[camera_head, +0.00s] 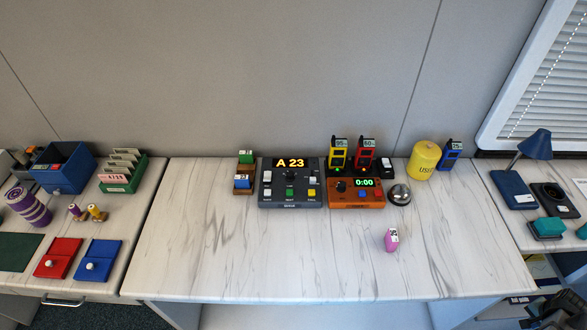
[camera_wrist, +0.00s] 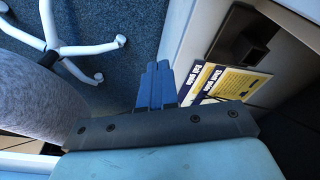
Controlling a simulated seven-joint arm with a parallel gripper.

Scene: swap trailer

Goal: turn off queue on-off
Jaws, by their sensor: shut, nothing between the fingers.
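The queue console (camera_head: 291,206) is a dark grey box on the middle desk, left of the orange timer. Its lit display (camera_head: 290,163) reads "A 23". It has a black knob, pale switches at its left (camera_head: 267,177) and right (camera_head: 313,181), and a row of small buttons in front, among them a green and a yellow one. The labels are too small to tell which switch is on-off. My gripper (camera_wrist: 158,66) shows only in the wrist view. Its blue fingers are together and empty, over the floor and away from the console.
The orange timer (camera_head: 357,199), a silver bell (camera_head: 399,195), a yellow canister (camera_head: 424,162) and a pink object (camera_head: 391,239) share the marble desk (camera_head: 240,265). Its front half is mostly clear. The wrist view shows a white chair base (camera_wrist: 82,51), blue carpet and papers (camera_wrist: 225,82).

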